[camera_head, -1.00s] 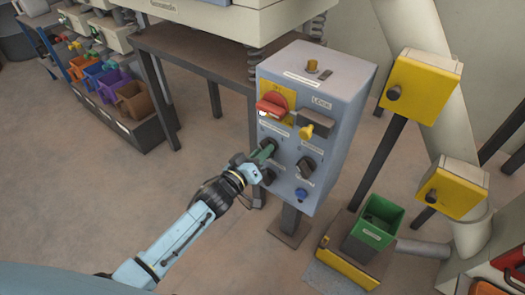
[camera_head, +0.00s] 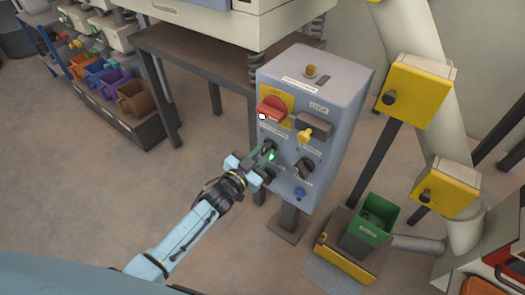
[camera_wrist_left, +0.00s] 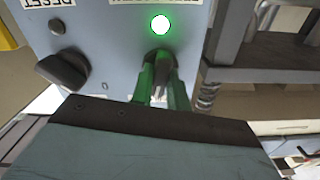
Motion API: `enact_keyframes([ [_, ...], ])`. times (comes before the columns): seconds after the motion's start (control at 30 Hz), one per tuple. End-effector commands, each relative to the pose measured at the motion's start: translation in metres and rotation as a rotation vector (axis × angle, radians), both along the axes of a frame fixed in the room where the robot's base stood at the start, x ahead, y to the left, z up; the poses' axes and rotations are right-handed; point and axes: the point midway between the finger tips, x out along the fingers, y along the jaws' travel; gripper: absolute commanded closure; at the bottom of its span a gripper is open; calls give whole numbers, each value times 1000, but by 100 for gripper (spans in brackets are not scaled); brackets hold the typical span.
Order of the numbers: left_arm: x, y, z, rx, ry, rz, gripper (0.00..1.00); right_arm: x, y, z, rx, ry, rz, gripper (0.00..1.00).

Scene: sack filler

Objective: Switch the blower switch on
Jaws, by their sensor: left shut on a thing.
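The grey-blue control box (camera_head: 322,95) stands on a post in the middle of the head view. My left gripper (camera_head: 263,153) is at the lower left of its front panel. In the left wrist view, the green fingers (camera_wrist_left: 162,90) are shut on a dark rotary knob (camera_wrist_left: 159,58), which they partly hide. A round lamp (camera_wrist_left: 160,25) by this knob glows green, and the green glow also shows in the head view (camera_head: 272,156). The label by the lamp is cut off, so I cannot read the knob's name. My right gripper is not in view.
The panel also carries a red rotary switch (camera_head: 271,109) on a yellow plate, a yellow-handled control (camera_head: 304,135), a black knob (camera_head: 303,168) and a blue button (camera_head: 300,193). Yellow boxes (camera_head: 418,90) and a green bin (camera_head: 374,220) stand to the right. Floor at left is clear.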

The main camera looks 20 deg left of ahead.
Motion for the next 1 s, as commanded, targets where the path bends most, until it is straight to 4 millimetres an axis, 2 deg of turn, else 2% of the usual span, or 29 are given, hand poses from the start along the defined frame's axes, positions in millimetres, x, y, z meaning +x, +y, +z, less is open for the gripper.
enact_keyframes([
  [0.5, 0, 0, 0, 363, -133, 1, 100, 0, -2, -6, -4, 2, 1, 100],
  [1.0, 0, 0, 0, 464, -169, 0, 100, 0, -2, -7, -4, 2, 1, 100],
])
